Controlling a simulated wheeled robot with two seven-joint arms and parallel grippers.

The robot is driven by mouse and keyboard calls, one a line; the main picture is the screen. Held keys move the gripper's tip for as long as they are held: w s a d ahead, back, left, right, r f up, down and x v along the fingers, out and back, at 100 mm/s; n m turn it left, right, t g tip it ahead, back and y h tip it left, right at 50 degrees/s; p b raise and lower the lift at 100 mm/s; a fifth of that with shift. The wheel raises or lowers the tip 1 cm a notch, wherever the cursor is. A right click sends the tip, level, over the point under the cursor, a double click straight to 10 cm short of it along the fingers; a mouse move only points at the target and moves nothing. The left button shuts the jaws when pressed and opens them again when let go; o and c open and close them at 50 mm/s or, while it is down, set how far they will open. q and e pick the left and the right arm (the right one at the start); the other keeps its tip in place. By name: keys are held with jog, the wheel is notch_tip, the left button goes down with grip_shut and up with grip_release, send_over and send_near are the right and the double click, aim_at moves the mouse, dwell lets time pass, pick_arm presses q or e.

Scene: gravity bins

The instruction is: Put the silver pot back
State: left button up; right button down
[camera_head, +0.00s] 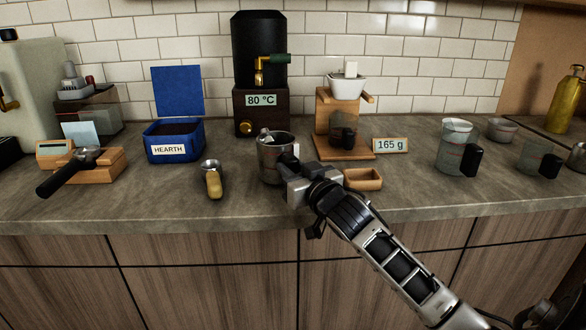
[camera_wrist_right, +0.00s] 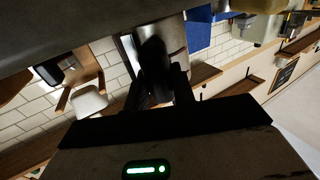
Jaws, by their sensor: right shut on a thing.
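The silver pot (camera_head: 273,158) stands upright at the middle of the counter, near its front, with what looks like a small pale object in its mouth. My right gripper (camera_head: 292,168) is at the pot's right side and shut on it, seemingly at its handle. In the right wrist view the pot (camera_wrist_right: 172,40) shows as a metal surface between and beyond the dark fingers (camera_wrist_right: 163,85). The fingers hide part of the pot. Whether the pot touches the counter is hard to tell. My left gripper is not in view.
A black boiler (camera_head: 259,60) with a brass tap stands behind the pot. A wooden dripper stand (camera_head: 343,145) is behind right, a small wooden tray (camera_head: 362,180) just right of the gripper. A blue bin (camera_head: 174,140) and a small scoop (camera_head: 212,180) are left. Glass jugs (camera_head: 455,150) stand right.

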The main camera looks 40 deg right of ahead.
jog(key=shift+f+b, duration=0.3)
jog(key=shift+f, duration=0.1)
dwell(0.3)
jog(key=c, duration=1.1)
grip_release()
jog(key=shift+f, duration=0.15)
jog(key=s, duration=0.5)
jog(key=s+a, duration=0.1)
jog(key=s, duration=1)
jog(key=shift+a, duration=0.4)
